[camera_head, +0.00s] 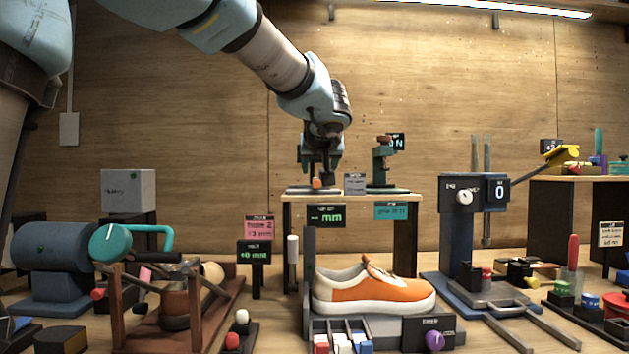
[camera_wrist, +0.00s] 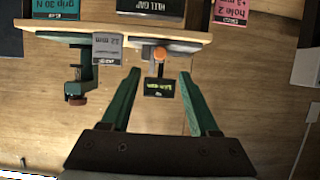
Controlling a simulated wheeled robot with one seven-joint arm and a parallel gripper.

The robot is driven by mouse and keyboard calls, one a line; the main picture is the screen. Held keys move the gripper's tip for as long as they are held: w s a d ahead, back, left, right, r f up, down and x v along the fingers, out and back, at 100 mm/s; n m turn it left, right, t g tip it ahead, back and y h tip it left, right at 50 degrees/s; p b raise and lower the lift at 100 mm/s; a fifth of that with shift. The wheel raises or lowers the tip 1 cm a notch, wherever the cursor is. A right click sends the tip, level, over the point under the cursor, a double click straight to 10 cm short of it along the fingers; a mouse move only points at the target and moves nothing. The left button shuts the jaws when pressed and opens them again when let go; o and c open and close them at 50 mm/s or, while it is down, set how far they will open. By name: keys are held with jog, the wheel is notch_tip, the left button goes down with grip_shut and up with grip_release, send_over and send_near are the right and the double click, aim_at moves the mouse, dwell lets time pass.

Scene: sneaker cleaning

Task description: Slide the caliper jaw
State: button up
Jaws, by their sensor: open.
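The caliper seems to be the small dark device with an orange knob (camera_head: 317,183) on the raised wooden shelf (camera_head: 291,196). In the wrist view, which looks upside down, the orange knob (camera_wrist: 160,55) sits on a pale bar, with a small dark display (camera_wrist: 160,88) beside it. My gripper (camera_head: 319,178) points down over the shelf at the knob. In the wrist view its green fingers (camera_wrist: 160,73) are open, with the knob and display between their lines and no visible contact. The jaw itself is hard to make out.
A green clamp-like stand (camera_head: 381,164) and a grey label card (camera_head: 355,184) stand close to the right on the shelf. A display reading "--mm" (camera_head: 325,216) hangs below it. An orange sneaker (camera_head: 378,290) rests lower in front. A blue gauge column (camera_head: 460,225) stands further right.

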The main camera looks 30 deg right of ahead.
aim_at(317, 183)
jog(key=p+x, duration=0.2)
jog(key=x, duration=0.7)
jog(key=shift+f, duration=0.15)
grip_shut()
dwell(0.8)
